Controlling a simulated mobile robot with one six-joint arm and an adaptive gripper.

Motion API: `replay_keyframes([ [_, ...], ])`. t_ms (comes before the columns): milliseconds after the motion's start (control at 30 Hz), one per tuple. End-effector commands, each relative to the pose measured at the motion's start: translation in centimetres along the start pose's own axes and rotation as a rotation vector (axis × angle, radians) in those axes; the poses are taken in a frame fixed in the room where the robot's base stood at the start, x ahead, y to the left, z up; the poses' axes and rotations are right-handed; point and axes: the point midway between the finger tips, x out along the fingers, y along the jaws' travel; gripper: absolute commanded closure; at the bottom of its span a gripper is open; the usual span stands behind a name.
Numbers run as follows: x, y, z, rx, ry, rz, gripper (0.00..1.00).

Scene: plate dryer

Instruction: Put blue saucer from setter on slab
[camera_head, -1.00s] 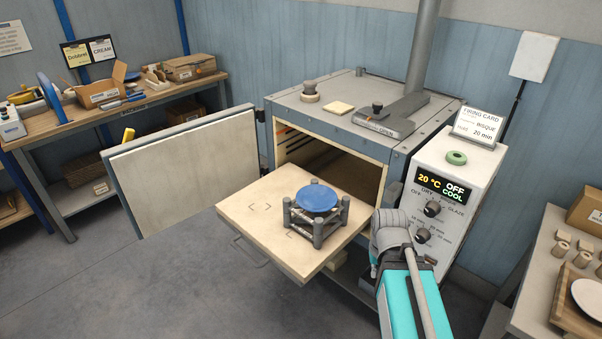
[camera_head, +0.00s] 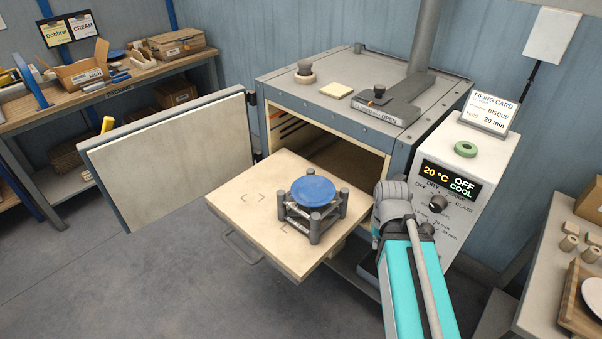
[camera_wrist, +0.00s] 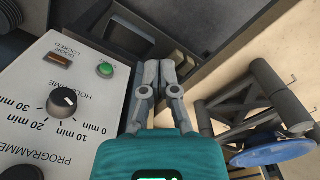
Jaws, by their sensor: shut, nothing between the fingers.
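The blue saucer (camera_head: 313,190) rests on top of the setter (camera_head: 313,228), a low dark frame with round corner posts. The setter stands on the right part of the pale slab (camera_head: 235,205), which is pulled out in front of the open chamber. Corner marks show on the bare slab left of the setter. In the wrist view the saucer (camera_wrist: 275,152) and setter (camera_wrist: 258,100) are at the right, apart from my gripper (camera_wrist: 160,65). My gripper is shut and empty, between the control panel and the setter. In the head view its fingers cannot be made out.
The control box (camera_head: 463,180) stands close on the right, with knobs and a lit display. The dryer's door (camera_head: 170,160) hangs open at the left. A handle (camera_head: 243,250) projects from the slab's front. A side table (camera_head: 545,290) with a white plate is at far right.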

Motion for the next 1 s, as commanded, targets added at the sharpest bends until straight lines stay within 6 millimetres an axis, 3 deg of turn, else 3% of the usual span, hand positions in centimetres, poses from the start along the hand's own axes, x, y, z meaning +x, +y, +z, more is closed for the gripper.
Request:
replay_keyframes([
  [133,-0.2,-0.2,-0.5,-0.005,0.000,0.000,1.00],
  [267,-1.0,-0.9,-2.3,-0.023,0.000,0.000,1.00],
  [467,-3.4,-3.5,-8.2,-0.085,0.000,0.000,1.00],
  [567,-5.0,-5.9,-12.3,-0.133,0.001,0.000,1.00],
  [800,-8.9,-14.3,-22.0,-0.258,0.001,-0.001,1.00],
  [1000,-11.2,-20.7,-27.3,-0.341,0.001,-0.001,1.00],
])
